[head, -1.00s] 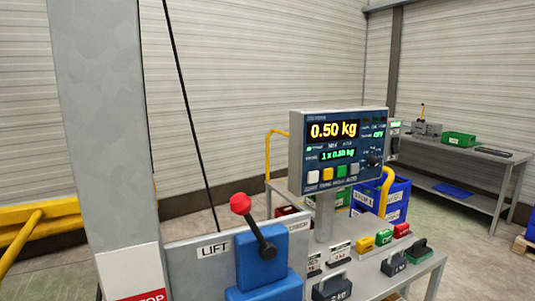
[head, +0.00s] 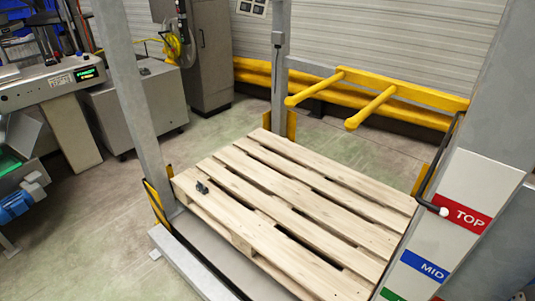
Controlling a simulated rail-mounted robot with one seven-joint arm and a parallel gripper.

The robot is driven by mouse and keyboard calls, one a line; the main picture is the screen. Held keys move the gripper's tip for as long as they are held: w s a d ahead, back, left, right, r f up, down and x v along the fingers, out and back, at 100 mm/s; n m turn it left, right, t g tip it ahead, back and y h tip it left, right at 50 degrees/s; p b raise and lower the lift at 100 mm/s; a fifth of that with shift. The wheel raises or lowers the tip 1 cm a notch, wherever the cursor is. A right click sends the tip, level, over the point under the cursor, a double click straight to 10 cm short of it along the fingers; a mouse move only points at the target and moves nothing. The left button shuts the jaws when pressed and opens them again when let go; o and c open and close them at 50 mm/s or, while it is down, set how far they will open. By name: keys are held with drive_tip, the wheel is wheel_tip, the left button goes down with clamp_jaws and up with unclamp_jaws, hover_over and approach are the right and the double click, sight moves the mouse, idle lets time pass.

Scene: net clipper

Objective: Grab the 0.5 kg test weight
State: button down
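No other possible test weight shows in the head view now. My gripper is not in view.
The pallet lies between grey posts, beside a grey panel (head: 455,190) marked TOP and MID. Two yellow bars (head: 370,108) stick out behind it. A grey cabinet (head: 205,55) and a machine with a green display (head: 50,82) stand at the left. Some floor is clear left of the pallet.

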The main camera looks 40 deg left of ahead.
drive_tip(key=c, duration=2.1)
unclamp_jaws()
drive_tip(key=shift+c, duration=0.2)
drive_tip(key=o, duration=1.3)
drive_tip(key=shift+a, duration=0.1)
